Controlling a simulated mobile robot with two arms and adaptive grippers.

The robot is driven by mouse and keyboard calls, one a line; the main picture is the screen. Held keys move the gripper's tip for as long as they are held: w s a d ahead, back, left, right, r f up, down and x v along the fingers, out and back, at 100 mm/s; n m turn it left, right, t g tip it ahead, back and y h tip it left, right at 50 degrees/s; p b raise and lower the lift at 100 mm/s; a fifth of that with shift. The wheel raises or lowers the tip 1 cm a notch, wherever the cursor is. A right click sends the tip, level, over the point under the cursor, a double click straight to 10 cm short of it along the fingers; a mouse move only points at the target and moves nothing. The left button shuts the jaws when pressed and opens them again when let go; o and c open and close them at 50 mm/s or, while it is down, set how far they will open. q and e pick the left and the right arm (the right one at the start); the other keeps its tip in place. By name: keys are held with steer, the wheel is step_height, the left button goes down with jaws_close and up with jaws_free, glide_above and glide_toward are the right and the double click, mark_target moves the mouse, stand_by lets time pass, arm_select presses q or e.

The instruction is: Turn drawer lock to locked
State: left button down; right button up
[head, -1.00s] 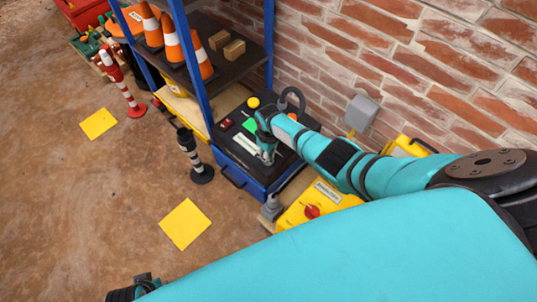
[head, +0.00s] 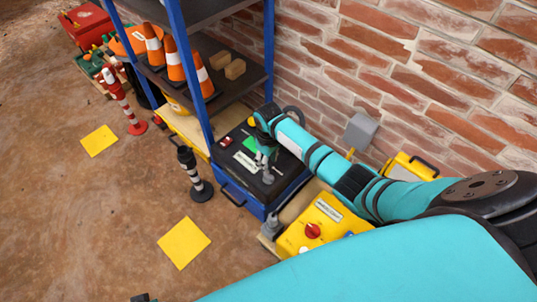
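Only a dark sliver at the bottom edge may belong to my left arm; my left gripper is not seen.
A red control (head: 226,141) sits at the top's left. A yellow box (head: 322,215) with a red knob (head: 312,230) stands right of the cabinet. A blue-post shelf (head: 188,70) holds cones. A brick wall (head: 400,80) lies behind.

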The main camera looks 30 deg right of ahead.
step_height(320, 180, up, 4)
steer(key=shift+f, duration=0.15)
stand_by(0.5)
